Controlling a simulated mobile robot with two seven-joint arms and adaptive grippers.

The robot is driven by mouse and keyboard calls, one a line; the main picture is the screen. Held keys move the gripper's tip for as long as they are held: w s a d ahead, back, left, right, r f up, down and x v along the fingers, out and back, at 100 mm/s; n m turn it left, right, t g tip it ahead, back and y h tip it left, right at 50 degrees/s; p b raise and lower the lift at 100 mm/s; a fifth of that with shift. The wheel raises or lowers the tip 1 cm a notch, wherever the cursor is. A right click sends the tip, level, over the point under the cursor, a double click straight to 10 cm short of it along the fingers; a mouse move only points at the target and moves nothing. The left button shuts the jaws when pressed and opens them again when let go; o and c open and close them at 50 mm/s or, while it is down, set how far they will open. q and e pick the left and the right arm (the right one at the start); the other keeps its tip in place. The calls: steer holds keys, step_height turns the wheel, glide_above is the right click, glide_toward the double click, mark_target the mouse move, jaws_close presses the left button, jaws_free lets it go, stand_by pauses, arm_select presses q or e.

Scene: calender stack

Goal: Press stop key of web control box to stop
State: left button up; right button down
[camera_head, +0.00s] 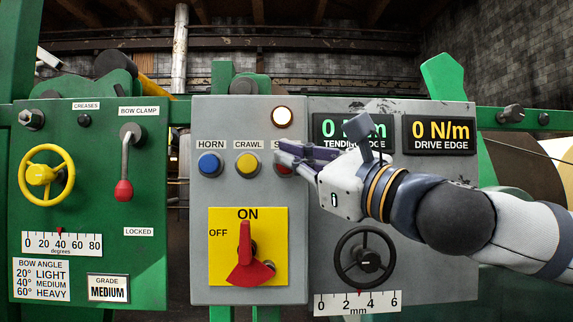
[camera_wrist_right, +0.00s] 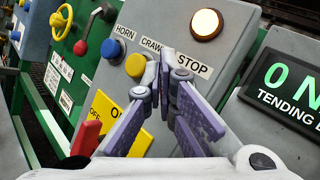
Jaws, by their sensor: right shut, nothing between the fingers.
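The grey web control box (camera_head: 215,125) carries a row of keys under a lit lamp (camera_head: 282,116). The stop key (camera_head: 282,170) is at the right of the row, and only a red sliver of it shows under my fingers. My right gripper (camera_head: 281,156) is shut and empty, its fingertips in front of the stop key and its label. In the right wrist view the fingertips (camera_wrist_right: 166,72) lie just left of the STOP label (camera_wrist_right: 190,63) and hide the key. I cannot tell whether they touch it. My left gripper is out of view.
Beside the stop key are the yellow crawl key (camera_head: 247,164) and blue horn key (camera_head: 209,164). Below is a red rotary switch (camera_head: 246,250) pointing to ON. A black handwheel (camera_head: 366,258) stands under my right wrist. Both displays, tending edge and drive edge (camera_head: 438,134), read 0.

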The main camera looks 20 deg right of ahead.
steer(key=shift+w+d, duration=0.15)
steer(key=shift+w, duration=0.35)
stand_by(0.4)
steer(key=shift+s, duration=0.15)
steer(key=shift+s+a, duration=0.25)
steer(key=shift+s, duration=0.5)
steer(key=s, duration=0.2)
steer(key=s+a, duration=0.1)
steer(key=s, duration=0.2)
steer(key=shift+a+p, duration=0.2)
steer(key=shift+p, duration=0.1)
steer(key=shift+w, duration=0.1)
stand_by(0.4)
